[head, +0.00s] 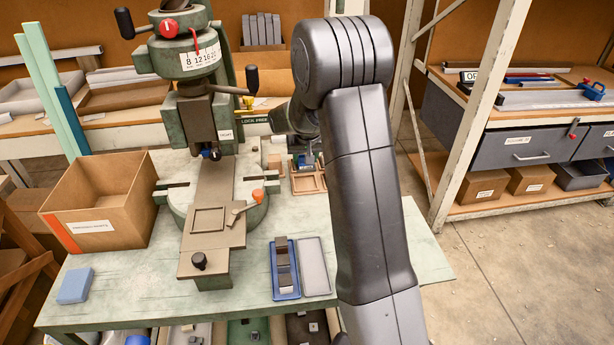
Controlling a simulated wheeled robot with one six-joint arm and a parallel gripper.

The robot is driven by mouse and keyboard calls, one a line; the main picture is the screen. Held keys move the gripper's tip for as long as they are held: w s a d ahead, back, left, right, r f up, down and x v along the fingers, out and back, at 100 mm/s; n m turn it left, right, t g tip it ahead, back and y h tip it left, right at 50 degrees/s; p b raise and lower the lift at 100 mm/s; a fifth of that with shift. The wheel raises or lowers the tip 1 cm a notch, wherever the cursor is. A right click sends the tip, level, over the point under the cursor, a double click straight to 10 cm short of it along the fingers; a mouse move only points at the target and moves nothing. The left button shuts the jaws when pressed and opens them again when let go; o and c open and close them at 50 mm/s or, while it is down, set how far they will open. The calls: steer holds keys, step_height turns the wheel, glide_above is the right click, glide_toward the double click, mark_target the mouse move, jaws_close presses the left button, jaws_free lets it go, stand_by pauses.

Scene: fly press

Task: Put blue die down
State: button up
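My arm reaches over the right side of the green bench, and its wrist bends down behind the upper link. My gripper (307,156) is small and mostly hidden there, low over a wooden tray (318,190) with compartments. A small dark-blue piece (307,162), which looks like the blue die, shows at the gripper's lower end, above or in the tray. I cannot make out the fingers, whether they close on it, or whether it touches the tray. The green fly press (205,120) stands left of the gripper, with its bed plate (211,190) below the ram.
A cardboard box (95,200) and a light-blue block (75,286) are on the bench's left. A blue tray with dark blocks (297,283) and a grey slab (314,266) lie at the front. The press's orange-knobbed lever (250,204) sticks out near the wooden tray. Shelving (520,120) stands right.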

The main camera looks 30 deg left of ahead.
mark_target(306, 168)
steer(key=shift+f+p, duration=0.3)
steer(key=shift+f, duration=3.05)
steer(key=shift+f, duration=0.25)
steer(key=o, duration=1.3)
steer(key=shift+c, duration=0.2)
steer(key=shift+r, duration=0.1)
steer(key=shift+s+r, duration=0.1)
steer(key=shift+r, duration=0.3)
steer(key=b+v, duration=0.1)
steer(key=v, duration=1)
steer(key=shift+d+r, duration=0.15)
steer(key=shift+d, duration=0.05)
steer(key=shift+s, duration=0.1)
